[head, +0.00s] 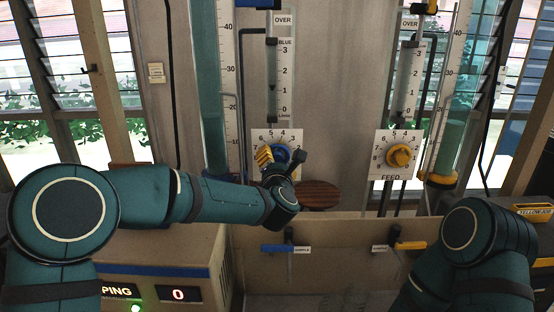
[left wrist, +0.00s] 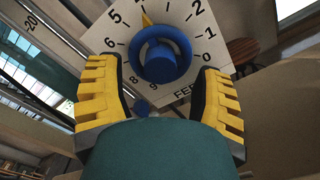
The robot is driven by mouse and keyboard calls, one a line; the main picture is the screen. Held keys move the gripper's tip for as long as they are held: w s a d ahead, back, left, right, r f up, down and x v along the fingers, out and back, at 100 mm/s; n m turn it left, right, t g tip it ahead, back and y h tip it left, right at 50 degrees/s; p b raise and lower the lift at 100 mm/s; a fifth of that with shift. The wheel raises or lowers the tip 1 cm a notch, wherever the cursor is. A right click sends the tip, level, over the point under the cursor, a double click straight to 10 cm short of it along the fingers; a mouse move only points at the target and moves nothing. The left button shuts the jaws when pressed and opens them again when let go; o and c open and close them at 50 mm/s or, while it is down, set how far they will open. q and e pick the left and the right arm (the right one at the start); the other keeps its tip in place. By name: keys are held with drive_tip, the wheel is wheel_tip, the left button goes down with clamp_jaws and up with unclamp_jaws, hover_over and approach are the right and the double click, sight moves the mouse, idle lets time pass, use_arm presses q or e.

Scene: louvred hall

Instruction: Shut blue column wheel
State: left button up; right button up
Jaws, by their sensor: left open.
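The blue wheel (head: 281,152) sits on a white numbered plate below the left gauge column. In the left wrist view the wheel (left wrist: 162,58) has a round knob, and a yellow pointer (left wrist: 147,20) points to the upper part of the scale, just past the 5. My left gripper (head: 279,160) is at this wheel. Its yellow fingers (left wrist: 163,95) are open, one on each side of the knob's near side, with gaps to it. My right arm shows at the lower right; its gripper is not visible.
A yellow wheel (head: 400,155) on a FEED plate stands to the right. A blue-handled lever (head: 272,248) and a yellow-handled lever (head: 410,245) are on the lower panel. A round brown wooden surface (head: 318,194) lies right of my left gripper. A box with a display (head: 180,294) stands lower left.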

use_arm(q)
drive_tip(key=shift+w, duration=0.3)
drive_tip(key=shift+w, duration=0.8)
drive_tip(key=shift+s, duration=0.1)
clamp_jaws()
